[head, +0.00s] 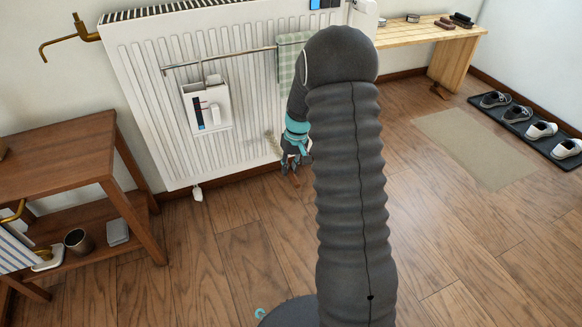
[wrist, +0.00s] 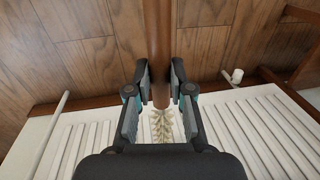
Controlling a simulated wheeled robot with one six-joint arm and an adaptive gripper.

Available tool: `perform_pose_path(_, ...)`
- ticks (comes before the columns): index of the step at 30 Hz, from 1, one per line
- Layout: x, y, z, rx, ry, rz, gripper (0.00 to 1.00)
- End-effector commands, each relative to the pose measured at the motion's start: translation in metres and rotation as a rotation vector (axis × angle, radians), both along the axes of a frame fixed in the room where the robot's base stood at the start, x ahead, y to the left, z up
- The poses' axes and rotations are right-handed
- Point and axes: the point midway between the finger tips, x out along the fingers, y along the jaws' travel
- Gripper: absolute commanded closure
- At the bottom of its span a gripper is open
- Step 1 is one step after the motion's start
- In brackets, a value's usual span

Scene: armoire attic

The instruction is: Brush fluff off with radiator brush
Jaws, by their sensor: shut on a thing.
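My gripper (head: 293,162) is low in front of the lower right part of the white radiator (head: 150,110). It is shut on the brown wooden handle of the radiator brush (wrist: 158,40). In the wrist view the fingers (wrist: 161,82) press on the handle from both sides. Pale bristles (wrist: 162,127) show below the fingers, over the ribbed radiator. In the head view the bristles (head: 272,143) are beside the gripper, close to the panel; I cannot tell whether they touch it. A faint greyish patch near the bristles is too small to identify as fluff.
A rail (head: 215,58) on the radiator carries a white caddy (head: 208,107) and a checked towel (head: 289,62). A wooden shelf unit (head: 70,165) stands left, a bench (head: 425,32) back right. A mat (head: 475,145) and shoe tray (head: 530,125) lie right. Floor near the radiator is open.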

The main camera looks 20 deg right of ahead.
Motion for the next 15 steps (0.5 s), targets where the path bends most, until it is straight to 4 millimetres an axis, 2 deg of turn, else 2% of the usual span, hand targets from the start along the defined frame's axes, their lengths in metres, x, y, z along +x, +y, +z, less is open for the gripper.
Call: perform_pose_path(15,-0.003,0.012,0.000,0.000,0.001,-0.002,1.00)
